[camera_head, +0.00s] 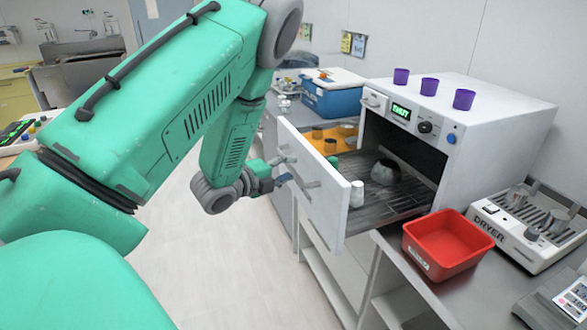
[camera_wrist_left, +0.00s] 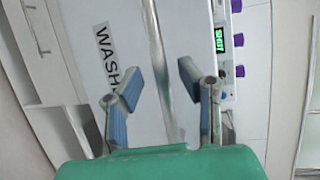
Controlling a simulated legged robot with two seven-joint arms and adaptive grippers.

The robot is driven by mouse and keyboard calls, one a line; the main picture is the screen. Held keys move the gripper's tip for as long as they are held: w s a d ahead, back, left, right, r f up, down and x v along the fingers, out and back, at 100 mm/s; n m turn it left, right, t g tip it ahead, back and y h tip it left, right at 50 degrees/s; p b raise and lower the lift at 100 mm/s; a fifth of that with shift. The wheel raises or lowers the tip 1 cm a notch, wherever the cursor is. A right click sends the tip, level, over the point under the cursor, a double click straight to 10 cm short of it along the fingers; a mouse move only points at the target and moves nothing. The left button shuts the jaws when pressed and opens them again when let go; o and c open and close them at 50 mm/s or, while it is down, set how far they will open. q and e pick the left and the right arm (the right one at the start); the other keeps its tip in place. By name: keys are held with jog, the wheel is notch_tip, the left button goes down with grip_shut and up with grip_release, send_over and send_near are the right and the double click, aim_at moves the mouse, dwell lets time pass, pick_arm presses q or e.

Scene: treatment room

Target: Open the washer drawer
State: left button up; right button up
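The washer (camera_head: 480,130) is a white box on the counter with a green display. Its drawer (camera_head: 330,190) stands pulled out, its white front panel well clear of the body. A dark rack (camera_head: 400,200) shows behind the panel. My left gripper (camera_head: 282,181) is at the outer face of the panel, by its grey handle. In the left wrist view, the gripper (camera_wrist_left: 165,90) has its blue-padded fingers apart, with the handle bar (camera_wrist_left: 157,45) running between them and a gap on both sides. The panel's lettering reads "WASH", partly hidden. My right gripper is in neither view.
A white cup (camera_head: 357,194) and a round metal bowl (camera_head: 385,172) sit on the rack. Purple cups (camera_head: 430,86) stand on the washer. A red bin (camera_head: 447,245) and a dryer (camera_head: 530,225) are on the counter at right. The floor below my left arm is clear.

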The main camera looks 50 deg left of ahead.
pick_arm(q)
jog(key=s+r, duration=0.1)
jog(key=s, duration=0.9)
jog(key=shift+d+r, duration=0.25)
jog(key=shift+r, duration=0.15)
jog(key=shift+w+a, duration=0.1)
